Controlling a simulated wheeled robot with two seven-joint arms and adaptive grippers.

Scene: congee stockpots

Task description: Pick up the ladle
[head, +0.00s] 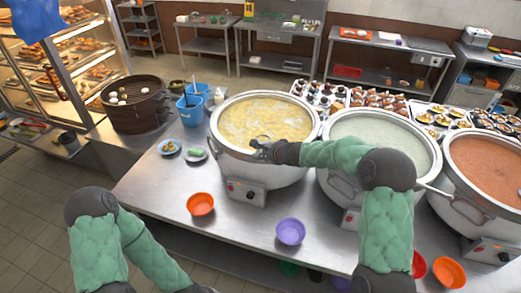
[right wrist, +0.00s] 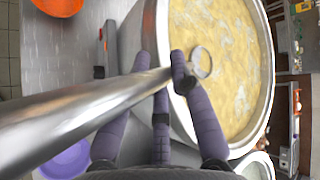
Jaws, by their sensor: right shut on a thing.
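The ladle (right wrist: 95,108) has a shiny metal handle that runs across the right wrist view from the left edge to my fingers. A small round metal end (right wrist: 201,62) shows over the yellow congee, just past a fingertip. My right gripper (head: 262,150) is at the near rim of the left stockpot (head: 216,137), which holds yellow congee. Its dark padded fingers (right wrist: 165,75) are shut around the ladle handle. In the head view the gripper and forearm hide most of the ladle. My left arm shows at the lower left, but its gripper is out of frame.
A pot of pale congee (head: 380,140) and a pot of red congee (head: 490,167) stand to the right. An orange bowl (head: 200,204) and a purple bowl (head: 290,232) sit on the counter in front. A steamer (head: 135,105) and blue containers (head: 190,110) stand left.

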